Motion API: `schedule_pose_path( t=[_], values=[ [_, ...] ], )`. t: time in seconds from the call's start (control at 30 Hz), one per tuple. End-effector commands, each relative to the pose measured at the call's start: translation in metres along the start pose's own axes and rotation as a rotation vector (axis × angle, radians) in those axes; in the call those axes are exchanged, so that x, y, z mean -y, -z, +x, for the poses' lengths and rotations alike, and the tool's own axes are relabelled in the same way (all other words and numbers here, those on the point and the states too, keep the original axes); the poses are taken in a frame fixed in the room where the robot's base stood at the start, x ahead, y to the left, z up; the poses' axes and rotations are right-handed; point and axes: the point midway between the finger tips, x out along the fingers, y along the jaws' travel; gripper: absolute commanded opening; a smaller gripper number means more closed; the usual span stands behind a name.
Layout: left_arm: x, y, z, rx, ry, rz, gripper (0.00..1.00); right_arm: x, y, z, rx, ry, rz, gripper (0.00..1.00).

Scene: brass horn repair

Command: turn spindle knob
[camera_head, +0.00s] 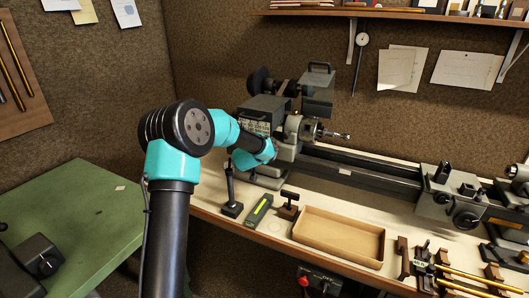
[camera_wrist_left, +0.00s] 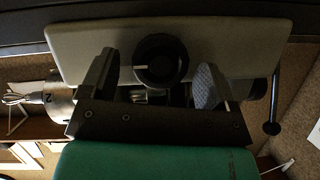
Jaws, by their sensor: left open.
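In the left wrist view, a round black spindle knob (camera_wrist_left: 160,55) with a short white mark pointing left sits on a pale grey panel (camera_wrist_left: 235,45). My left gripper (camera_wrist_left: 158,74) is open. Its fingers stand on either side of the knob with a gap on each side, and I cannot tell whether their tips reach past its face. In the head view, my left arm reaches the front of the lathe headstock (camera_head: 262,112); the arm hides the knob and the fingers. The spindle (camera_head: 312,130) points right from the headstock. My right gripper is not in view.
A lever with a black ball end (camera_wrist_left: 272,128) stands right of the gripper. On the bench lie a cardboard tray (camera_head: 338,238), a green-and-black tool (camera_head: 259,210) and a black stand (camera_head: 231,208). The lathe carriage (camera_head: 450,200) is farther right. A green table (camera_head: 75,220) is at left.

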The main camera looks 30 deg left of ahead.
Motion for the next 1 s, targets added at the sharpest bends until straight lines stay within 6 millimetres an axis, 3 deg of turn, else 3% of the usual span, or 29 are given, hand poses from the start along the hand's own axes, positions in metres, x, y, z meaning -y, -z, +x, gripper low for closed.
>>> schedule_pose_path(
  t=[0.17, 0.37, 1.0],
  values=[
    [0.000, 0.000, -0.002, 0.000, 0.000, 0.000, 0.82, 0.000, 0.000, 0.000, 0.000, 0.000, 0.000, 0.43],
    [0.000, 0.001, -0.018, 0.000, 0.000, 0.000, 0.82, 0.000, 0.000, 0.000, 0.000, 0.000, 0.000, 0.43],
    [0.000, 0.001, -0.124, -0.002, 0.000, 0.000, 0.82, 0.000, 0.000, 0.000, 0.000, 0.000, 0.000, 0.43]
  ],
)
